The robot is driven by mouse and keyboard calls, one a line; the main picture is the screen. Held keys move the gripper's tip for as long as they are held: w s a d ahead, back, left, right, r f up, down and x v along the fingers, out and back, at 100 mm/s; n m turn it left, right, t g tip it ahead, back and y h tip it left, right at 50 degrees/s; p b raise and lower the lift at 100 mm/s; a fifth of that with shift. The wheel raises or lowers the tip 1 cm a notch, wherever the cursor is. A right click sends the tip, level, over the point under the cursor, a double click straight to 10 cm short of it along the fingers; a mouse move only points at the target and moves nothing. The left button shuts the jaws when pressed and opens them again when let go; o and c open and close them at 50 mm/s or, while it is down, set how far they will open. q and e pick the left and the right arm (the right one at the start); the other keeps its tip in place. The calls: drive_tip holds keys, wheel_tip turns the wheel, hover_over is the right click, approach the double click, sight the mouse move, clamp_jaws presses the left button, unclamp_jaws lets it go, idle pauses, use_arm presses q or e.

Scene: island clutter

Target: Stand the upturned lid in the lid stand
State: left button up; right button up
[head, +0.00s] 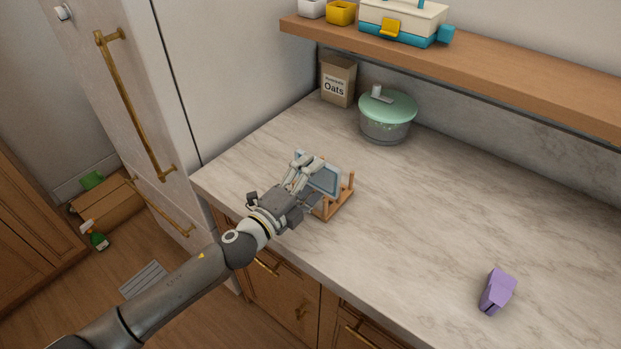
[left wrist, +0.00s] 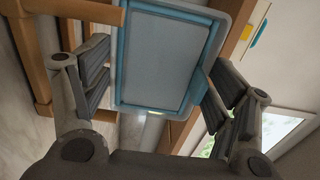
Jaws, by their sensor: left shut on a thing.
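The lid (head: 323,181) is a grey-blue rectangular panel with a teal rim. It is raised on edge at the wooden lid stand (head: 337,207) near the counter's front left. My left gripper (head: 304,168) is shut on the lid from its left side and partly covers it and the stand. In the left wrist view the lid (left wrist: 165,58) shows between the two fingers, with wooden parts of the stand (left wrist: 32,60) beside it at left. I cannot tell whether the lid's lower edge touches the stand's base. My right gripper is not in view.
A green-lidded pot (head: 386,118) and an oats box (head: 338,80) stand at the back. A purple object (head: 497,291) lies at the front right. A wooden shelf (head: 480,63) overhangs the back. The middle of the counter (head: 430,215) is clear.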

use_arm(q)
drive_tip(key=shift+f+b, duration=1.85)
drive_tip(key=shift+f, duration=0.35)
drive_tip(key=o, duration=1)
drive_tip(key=shift+r, duration=0.1)
